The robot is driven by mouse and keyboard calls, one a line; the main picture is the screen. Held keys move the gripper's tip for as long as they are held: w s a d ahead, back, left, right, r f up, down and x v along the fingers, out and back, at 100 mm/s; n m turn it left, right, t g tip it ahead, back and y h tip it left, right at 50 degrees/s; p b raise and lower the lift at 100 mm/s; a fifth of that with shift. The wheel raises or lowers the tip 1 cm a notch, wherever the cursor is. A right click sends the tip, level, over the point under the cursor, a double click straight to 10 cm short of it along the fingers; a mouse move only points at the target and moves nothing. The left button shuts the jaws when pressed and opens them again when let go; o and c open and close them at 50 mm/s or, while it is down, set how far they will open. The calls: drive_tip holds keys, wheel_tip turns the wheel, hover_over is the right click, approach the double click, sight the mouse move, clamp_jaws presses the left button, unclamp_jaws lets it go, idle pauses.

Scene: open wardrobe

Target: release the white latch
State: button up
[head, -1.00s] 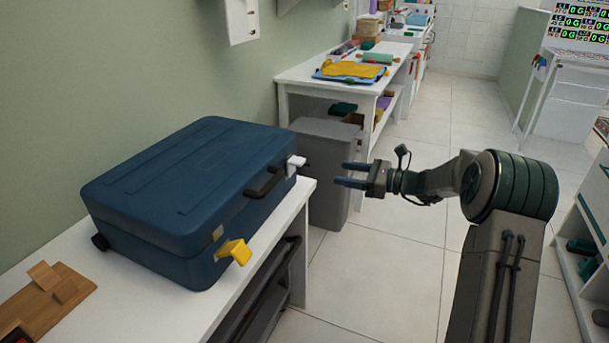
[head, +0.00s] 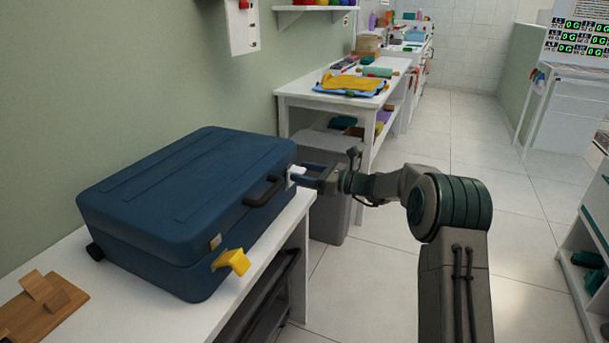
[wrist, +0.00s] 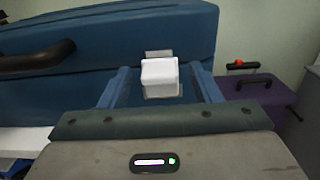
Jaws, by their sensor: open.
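A closed blue suitcase (head: 185,195) lies flat on a white table. The white latch (wrist: 160,76) sticks out from its front side; in the head view the latch (head: 296,172) is at the suitcase's far right end. My gripper (wrist: 165,84) is open, with one finger on each side of the latch and a gap visible on both sides. In the head view my gripper (head: 308,172) reaches the latch from the right. A yellow latch (head: 232,261) hangs out from the suitcase's near end. The fingertips' exact depth against the suitcase is hard to tell.
A black handle (head: 263,191) sits between the two latches, left of my gripper in the wrist view. A grey bin (head: 325,150) stands behind my gripper. A wooden piece (head: 45,305) lies on the white table (head: 170,318). The floor to the right is open.

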drive_tip(key=shift+a, duration=0.2)
drive_tip(key=c, duration=1)
